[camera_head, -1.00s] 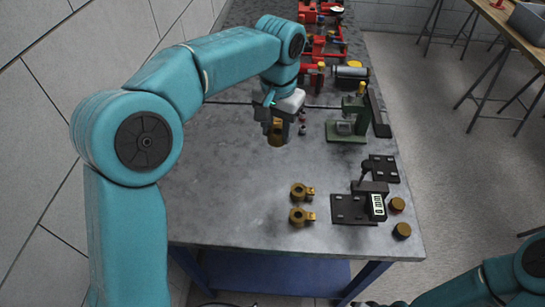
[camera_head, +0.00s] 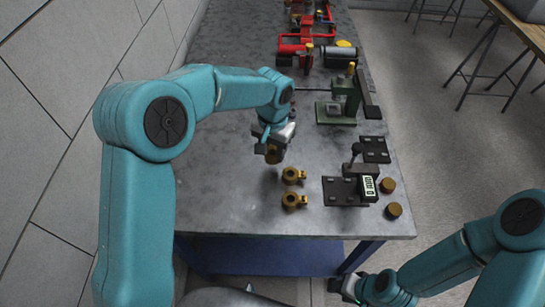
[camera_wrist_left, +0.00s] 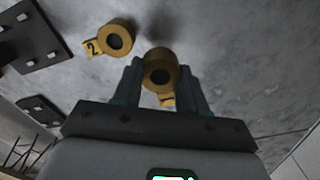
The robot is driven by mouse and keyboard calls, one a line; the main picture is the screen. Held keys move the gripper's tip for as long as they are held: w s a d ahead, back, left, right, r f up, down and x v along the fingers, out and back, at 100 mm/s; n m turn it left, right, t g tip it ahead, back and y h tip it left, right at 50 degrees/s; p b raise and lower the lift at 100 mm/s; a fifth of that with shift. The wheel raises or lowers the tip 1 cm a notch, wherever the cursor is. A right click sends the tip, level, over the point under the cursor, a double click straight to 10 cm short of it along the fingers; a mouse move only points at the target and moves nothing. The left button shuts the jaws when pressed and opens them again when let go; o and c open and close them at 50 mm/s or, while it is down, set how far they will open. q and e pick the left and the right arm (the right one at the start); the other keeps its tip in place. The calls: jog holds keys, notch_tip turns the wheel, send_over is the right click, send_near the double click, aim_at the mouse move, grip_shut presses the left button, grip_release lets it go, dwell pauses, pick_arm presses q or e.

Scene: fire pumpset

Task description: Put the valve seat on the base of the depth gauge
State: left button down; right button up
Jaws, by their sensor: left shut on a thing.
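My left gripper (camera_head: 271,149) is shut on a brass valve seat (camera_head: 273,155), a ring with a tag, held above the table. In the left wrist view the held valve seat (camera_wrist_left: 160,72) sits between the fingers, its tag partly hidden.
Two brass cylinders (camera_head: 388,185) (camera_head: 394,210) stand right of the gauge near the table edge. Another black plate (camera_head: 375,150) lies behind it. A green press-like stand (camera_head: 345,105) and red pipework (camera_head: 310,45) are farther back. The table's front left (camera_head: 225,205) is clear.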

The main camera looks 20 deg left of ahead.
aim_at(272, 154)
pick_arm(q)
jog(key=shift+f, duration=2.25)
jog(key=shift+f, duration=0.15)
jog(key=c, duration=0.9)
grip_release()
